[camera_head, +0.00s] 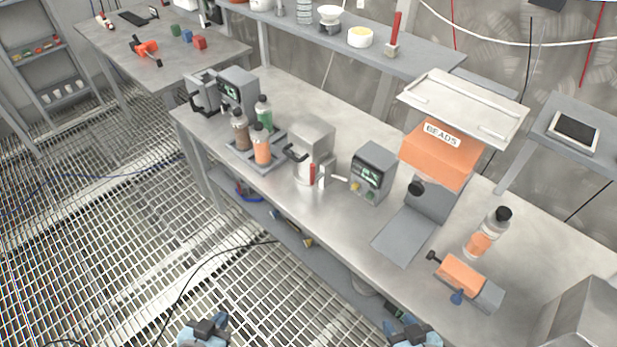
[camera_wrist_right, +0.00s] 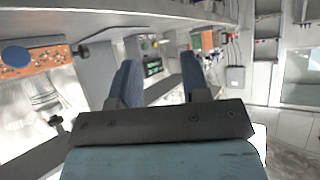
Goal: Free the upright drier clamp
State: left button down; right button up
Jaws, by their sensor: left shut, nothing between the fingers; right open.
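A steel canister-like unit (camera_head: 312,150) with a black side handle stands mid-bench in the head view; I take it for the drier, though it has no readable label. A small upright red-handled clamp (camera_head: 312,174) is at its front right, its red lever standing up. Whether it is latched is too small to tell. My left gripper (camera_head: 205,331) is shut and empty at the bottom edge, over the floor grating, well in front of the bench. My right gripper (camera_head: 413,334) is at the bottom right, also shown in the wrist view (camera_wrist_right: 160,85), open with nothing between its fingers.
Beside the canister stand a grey control box (camera_head: 372,171) and bottles on a tray (camera_head: 262,164). To the right are an orange BEADS hopper (camera_head: 438,160), a bottle (camera_head: 487,233) and an orange block fixture (camera_head: 463,275). The bench front left of the hopper is fairly clear.

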aim_at(314, 179)
jog(key=i+j, duration=0.1)
jog(key=j, duration=0.25)
jog(key=i+j+u, duration=0.1)
jog(key=j, duration=0.25)
jog(key=i+j, duration=0.1)
jog(key=j, duration=0.3)
jog(key=i+j+u, duration=0.1)
jog(key=j, duration=0.25)
